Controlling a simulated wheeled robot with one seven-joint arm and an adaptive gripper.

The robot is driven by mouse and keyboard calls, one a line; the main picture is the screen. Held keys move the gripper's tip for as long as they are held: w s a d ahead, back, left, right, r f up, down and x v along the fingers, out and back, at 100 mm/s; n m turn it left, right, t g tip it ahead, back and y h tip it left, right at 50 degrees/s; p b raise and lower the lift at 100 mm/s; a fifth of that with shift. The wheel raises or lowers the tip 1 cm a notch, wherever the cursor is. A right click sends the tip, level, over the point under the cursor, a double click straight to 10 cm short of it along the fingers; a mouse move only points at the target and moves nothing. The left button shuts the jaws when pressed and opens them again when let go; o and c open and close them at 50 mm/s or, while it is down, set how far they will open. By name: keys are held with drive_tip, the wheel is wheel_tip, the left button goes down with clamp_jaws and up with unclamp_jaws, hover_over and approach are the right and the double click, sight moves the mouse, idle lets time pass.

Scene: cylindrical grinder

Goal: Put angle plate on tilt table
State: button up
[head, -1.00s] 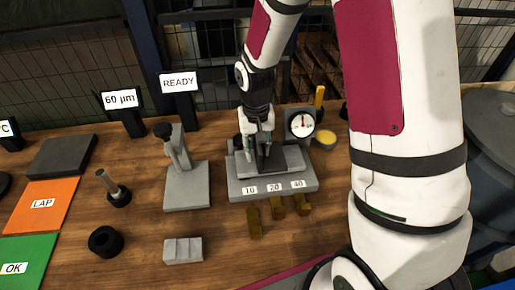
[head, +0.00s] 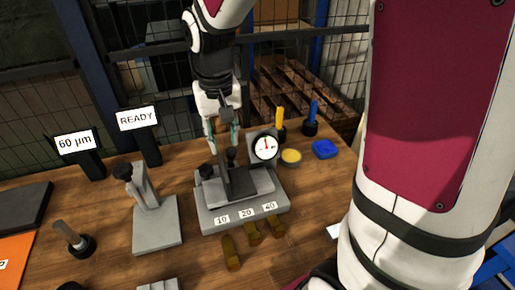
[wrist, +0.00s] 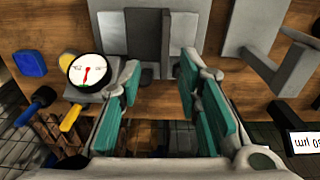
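The tilt table (head: 215,220) is a grey block with labels 10, 20 and 40 on its front and a dial gauge (head: 265,146) at its back right. A dark grey angle plate (head: 240,182) stands on its top, with one upright face. It also shows in the wrist view (wrist: 147,35), where the tilt table appears upside down. My gripper (head: 223,138) is above and behind the plate, apart from it. In the wrist view my gripper (wrist: 160,88) has its teal pads spread wide with nothing between them. The underside of the plate is hidden.
A grey stand (head: 155,215) with an upright post is left of the tilt table. Several brass pieces (head: 252,232) lie in front. A yellow dish (head: 291,156) and a blue block (head: 325,149) are at right. READY (head: 138,118) and 60 µm (head: 75,142) signs stand behind.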

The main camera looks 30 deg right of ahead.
drive_tip(key=s+r+n+t, duration=0.1)
drive_tip(key=s+r+t, duration=0.1)
drive_tip(key=s+r, duration=0.3)
drive_tip(key=s+d+r+n+t, duration=0.1)
drive_tip(key=s+r, duration=0.4)
drive_tip(key=s, duration=0.9)
drive_tip(key=shift+d+t, duration=0.3)
drive_tip(key=shift+t, duration=0.2)
drive_tip(key=shift+r, duration=0.1)
